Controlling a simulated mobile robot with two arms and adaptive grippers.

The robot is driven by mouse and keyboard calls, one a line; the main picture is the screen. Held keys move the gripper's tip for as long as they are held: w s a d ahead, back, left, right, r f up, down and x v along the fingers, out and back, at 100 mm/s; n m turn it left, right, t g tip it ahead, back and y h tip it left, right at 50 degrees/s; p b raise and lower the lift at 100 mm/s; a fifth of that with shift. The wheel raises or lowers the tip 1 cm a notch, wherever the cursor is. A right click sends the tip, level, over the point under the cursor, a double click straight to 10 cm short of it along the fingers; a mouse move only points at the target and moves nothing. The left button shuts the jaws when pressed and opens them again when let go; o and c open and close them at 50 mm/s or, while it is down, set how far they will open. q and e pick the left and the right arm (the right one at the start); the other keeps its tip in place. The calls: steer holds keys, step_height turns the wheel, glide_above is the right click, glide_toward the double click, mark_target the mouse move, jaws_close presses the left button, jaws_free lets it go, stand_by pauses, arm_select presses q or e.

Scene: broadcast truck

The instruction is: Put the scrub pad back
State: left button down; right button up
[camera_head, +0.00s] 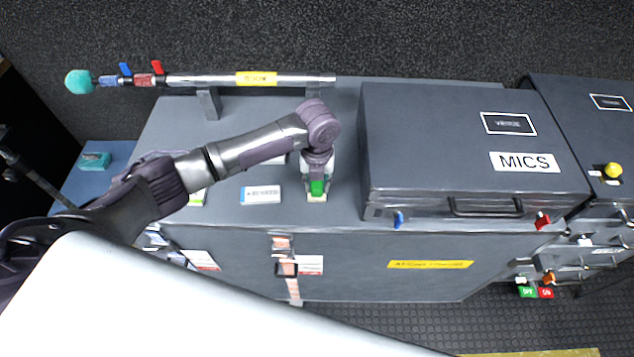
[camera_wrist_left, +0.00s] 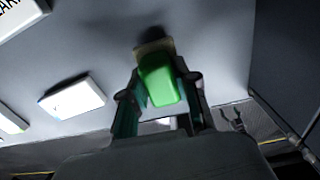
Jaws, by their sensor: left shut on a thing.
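The scrub pad (camera_head: 317,187) appears as a bright green block with a pale beige part at one end. My left gripper (camera_head: 317,175) points down over the grey cabinet top and is shut on it. In the left wrist view the green block (camera_wrist_left: 160,84) sits between the two fingers of my left gripper (camera_wrist_left: 160,95), its beige end against or just above the grey surface. I cannot tell whether it touches. My right gripper is not in view.
A white labelled block (camera_head: 260,195) lies left of the gripper on the cabinet top (camera_head: 345,205). A large grey case marked MICS (camera_head: 430,140) stands close on the right. A metal pole (camera_head: 210,80) runs along the back. A teal item (camera_head: 95,160) lies on a blue surface at left.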

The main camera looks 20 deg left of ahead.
arm_select(q)
steer(key=shift+f, duration=0.35)
steer(key=shift+f, duration=0.15)
steer(key=c, duration=0.9)
jaws_free()
steer(key=shift+o, duration=0.2)
step_height(320, 180, up, 12)
steer(key=shift+r+b, duration=0.2)
steer(key=shift+b, duration=0.1)
